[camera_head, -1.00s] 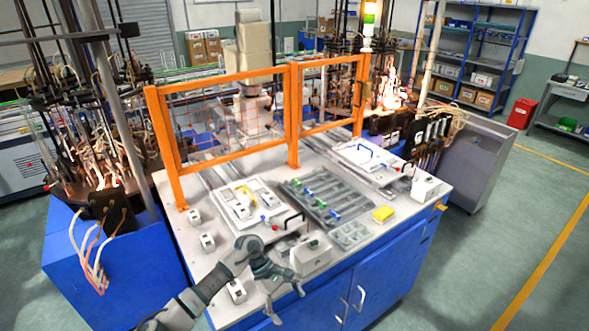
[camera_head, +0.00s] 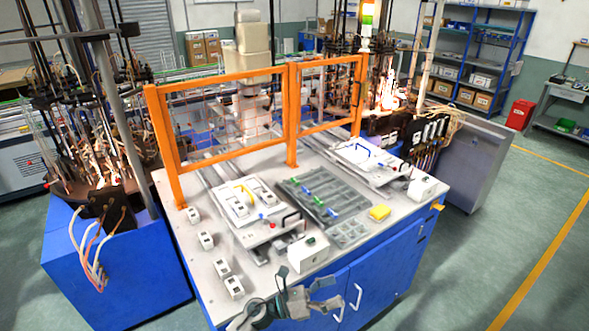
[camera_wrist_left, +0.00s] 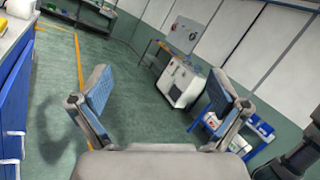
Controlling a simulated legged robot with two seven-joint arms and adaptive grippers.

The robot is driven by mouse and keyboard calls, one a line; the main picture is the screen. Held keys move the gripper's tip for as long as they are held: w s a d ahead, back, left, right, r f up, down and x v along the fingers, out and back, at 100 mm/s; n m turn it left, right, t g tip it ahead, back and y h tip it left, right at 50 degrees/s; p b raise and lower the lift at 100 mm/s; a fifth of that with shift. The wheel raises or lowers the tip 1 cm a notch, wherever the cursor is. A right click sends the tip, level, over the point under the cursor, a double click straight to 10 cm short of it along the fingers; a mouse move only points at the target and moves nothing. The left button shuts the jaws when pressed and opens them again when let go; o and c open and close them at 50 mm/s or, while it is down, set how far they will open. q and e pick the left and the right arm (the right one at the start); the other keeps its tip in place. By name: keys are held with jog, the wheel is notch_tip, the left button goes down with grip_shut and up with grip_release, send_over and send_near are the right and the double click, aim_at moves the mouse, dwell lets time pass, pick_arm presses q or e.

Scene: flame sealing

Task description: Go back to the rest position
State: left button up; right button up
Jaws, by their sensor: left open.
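My left gripper (camera_head: 312,297) is at the bottom of the head view, in front of the workbench's front edge. It is empty, and its fingers point to the right. The workbench (camera_head: 205,268) has a grey top and blue cabinet doors. My right gripper is in neither view.
On the bench are a white fixture plate (camera_head: 246,203), a grey tray (camera_head: 345,197) with blue and green parts, a yellow block (camera_head: 380,212) and a white box (camera_head: 308,252). An orange guard frame (camera_head: 291,115) stands behind.

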pick_arm(q)
jog(key=w+a+f+n+t+y, duration=0.25)
jog(key=a+n+t+y, duration=0.45)
jog(key=n, duration=0.6)
jog(key=w+a+f+n+t+y, duration=0.25)
jog(key=a+n+t+y, duration=0.45)
jog(key=n, duration=0.6)
jog(key=s+a+f+n+g+y, duration=0.55)
jog(key=s+a+f+n, duration=0.45)
jog(key=a+f+n, duration=0.3)
jog(key=s+a+f+n+g, duration=0.25)
jog(key=s+f+g, duration=0.2)
jog(key=s, duration=0.65)
jog(key=s+a+f+n+g, duration=0.25)
jog(key=s+f+g, duration=0.2)
jog(key=s, duration=0.55)
notch_tip(320, 180, down, 26)
jog(key=s+f, duration=0.1)
jog(key=s, duration=0.1)
jog(key=s+a+f+g+y+b, duration=0.1)
jog(key=s+a+f+g, duration=0.1)
jog(key=s+f, duration=1.5)
jog(key=shift+s+a, duration=0.4)
jog(key=shift+s, duration=0.3)
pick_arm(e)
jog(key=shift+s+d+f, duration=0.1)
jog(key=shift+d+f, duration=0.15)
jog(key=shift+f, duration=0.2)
